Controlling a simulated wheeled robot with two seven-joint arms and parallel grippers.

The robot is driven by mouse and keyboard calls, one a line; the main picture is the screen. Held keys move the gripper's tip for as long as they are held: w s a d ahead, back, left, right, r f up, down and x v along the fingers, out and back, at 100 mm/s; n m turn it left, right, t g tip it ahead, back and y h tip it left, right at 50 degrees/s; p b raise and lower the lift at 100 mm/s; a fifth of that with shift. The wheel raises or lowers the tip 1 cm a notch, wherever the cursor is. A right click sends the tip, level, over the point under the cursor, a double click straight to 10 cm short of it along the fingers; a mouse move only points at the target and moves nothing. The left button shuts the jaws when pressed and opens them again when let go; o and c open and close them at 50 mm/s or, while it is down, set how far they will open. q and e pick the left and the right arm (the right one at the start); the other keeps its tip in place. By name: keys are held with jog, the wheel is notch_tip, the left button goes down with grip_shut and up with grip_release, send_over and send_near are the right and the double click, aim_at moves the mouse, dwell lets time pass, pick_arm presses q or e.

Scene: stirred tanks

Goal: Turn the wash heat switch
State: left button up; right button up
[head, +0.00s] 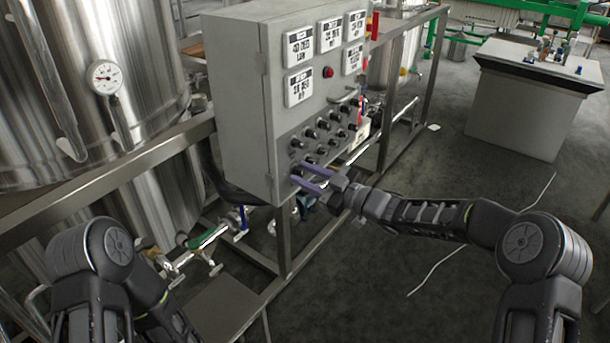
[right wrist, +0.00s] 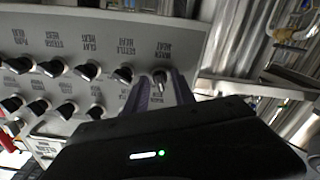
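The wash heat switch (right wrist: 160,78) is a small dark knob with a light pointer line, at the end of a row on the grey control panel. Its label, "WASH HEAT", reads upside down in the right wrist view. My right gripper (right wrist: 161,84) has its two purple fingers apart, one on each side of this knob. Whether the fingers touch the knob cannot be told. In the head view, my right gripper (head: 304,176) reaches the panel's lower left corner, where its fingers partly cover the knobs. My left arm shows at lower left, but its gripper is out of view.
The grey control cabinet (head: 235,110) carries several other black knobs close by, a red light (head: 328,72) and white display plates. A steel tank (head: 90,90) with a gauge stands left. Pipes and valves lie below.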

jog(key=v, duration=0.7)
jog(key=shift+s+d, duration=0.2)
jog(key=shift+d, duration=0.05)
jog(key=shift+f, duration=0.1)
notch_tip(320, 180, down, 15)
jog(key=s+d+m+h, duration=0.3)
jog(key=m+h, duration=0.3)
jog(key=m, duration=0.3)
jog(key=s+f+m+g+h+p, duration=0.2)
jog(key=s+f+m+g+h, duration=0.15)
jog(key=s+f, duration=0.55)
jog(key=s+a+f+m+g+p, duration=0.1)
jog(key=s+f+m+g+p, duration=0.1)
jog(key=s, duration=1.1)
jog(key=s+a+f+m+g+p, duration=0.1)
jog(key=s+f+g, duration=0.3)
jog(key=s, duration=1)
jog(key=shift+f+m+h+p, duration=0.45)
jog(key=shift+f+m+p, duration=0.1)
jog(key=shift+p, duration=0.1)
